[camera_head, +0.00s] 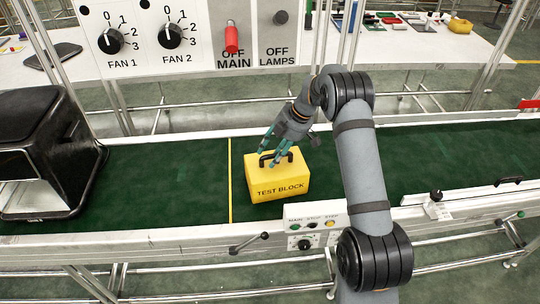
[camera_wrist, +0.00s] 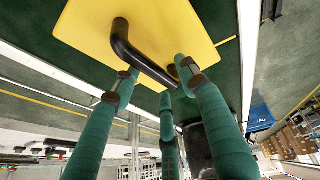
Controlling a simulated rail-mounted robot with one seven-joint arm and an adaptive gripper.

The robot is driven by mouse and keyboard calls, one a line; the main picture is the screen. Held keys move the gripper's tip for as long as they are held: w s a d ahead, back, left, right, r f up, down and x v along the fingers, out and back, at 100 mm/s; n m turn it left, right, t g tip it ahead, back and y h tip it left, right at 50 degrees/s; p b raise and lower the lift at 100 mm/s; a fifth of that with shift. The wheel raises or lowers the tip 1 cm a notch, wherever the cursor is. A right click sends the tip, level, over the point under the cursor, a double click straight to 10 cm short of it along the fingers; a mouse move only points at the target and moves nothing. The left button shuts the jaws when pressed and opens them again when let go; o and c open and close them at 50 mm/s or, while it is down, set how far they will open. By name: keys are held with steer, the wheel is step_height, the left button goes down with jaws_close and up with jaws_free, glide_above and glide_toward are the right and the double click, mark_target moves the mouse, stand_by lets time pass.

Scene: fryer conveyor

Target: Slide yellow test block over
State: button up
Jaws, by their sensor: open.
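The yellow test block (camera_head: 278,187) stands upright on the green conveyor belt (camera_head: 370,160), just right of a yellow line (camera_head: 230,180) across the belt. It has a black handle on top, and "TEST BLOCK" is printed on its front. My gripper (camera_head: 273,155) is at the block's top, its green fingers around or beside the handle. In the wrist view the block (camera_wrist: 160,30) fills the upper part, and the black handle (camera_wrist: 140,55) lies close to the fingertips of my open gripper (camera_wrist: 155,80). I cannot tell whether the fingers touch the handle.
A black fryer-like machine (camera_head: 45,150) stands at the belt's left end. A small control box (camera_head: 305,228) sits on the front rail below the block. The fan switch panel (camera_head: 190,35) hangs behind. The belt between machine and block is clear.

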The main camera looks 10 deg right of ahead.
steer(key=v, duration=1)
steer(key=shift+s+r, duration=0.2)
steer(key=shift+r, duration=0.05)
steer(key=shift+f, duration=0.1)
steer(key=x, duration=1.1)
steer(key=shift+w+a+f, duration=0.15)
steer(key=shift+f, duration=0.2)
